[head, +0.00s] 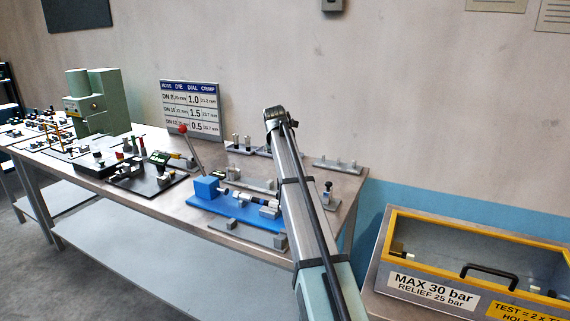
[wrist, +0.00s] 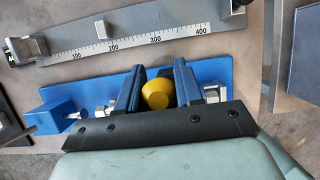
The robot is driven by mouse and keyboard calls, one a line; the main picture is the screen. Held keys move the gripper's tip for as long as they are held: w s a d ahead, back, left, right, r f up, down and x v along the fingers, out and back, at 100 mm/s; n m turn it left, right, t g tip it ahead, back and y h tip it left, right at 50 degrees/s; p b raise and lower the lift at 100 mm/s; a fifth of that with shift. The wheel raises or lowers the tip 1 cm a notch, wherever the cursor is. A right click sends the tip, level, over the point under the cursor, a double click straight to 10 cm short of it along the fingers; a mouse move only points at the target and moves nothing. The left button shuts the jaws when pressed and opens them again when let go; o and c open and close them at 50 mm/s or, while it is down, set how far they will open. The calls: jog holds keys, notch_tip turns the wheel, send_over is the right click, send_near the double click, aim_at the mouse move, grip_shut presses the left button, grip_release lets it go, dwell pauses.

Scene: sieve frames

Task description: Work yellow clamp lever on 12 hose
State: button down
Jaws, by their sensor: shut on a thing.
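The yellow clamp lever (wrist: 157,94) shows in the wrist view as a rounded yellow knob over the blue fixture. My gripper (wrist: 158,78) has its two blue-grey fingers on either side of the knob and is shut on it. The blue fixture (wrist: 60,118) has a block at its left end, with a metal fitting beside it. The fixture (head: 220,208) also shows in the head view near the front of the bench, with a dark hose piece lying along it. My arm hides the gripper and the lever in the head view. My gripper's black palm hides part of the fixture.
A steel ruler bar (wrist: 130,37) with a stop block lies behind the fixture. A yellow-rimmed test box (head: 480,235) stands at right, apart from the bench.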

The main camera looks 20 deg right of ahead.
jog(key=c, duration=1.1)
grip_release()
jog(key=shift+w+d, duration=0.2)
jog(key=shift+w, duration=0.05)
jog(key=o, duration=0.3)
jog(key=shift+s, duration=0.1)
jog(key=shift+a, duration=0.1)
jog(key=v, duration=1.4)
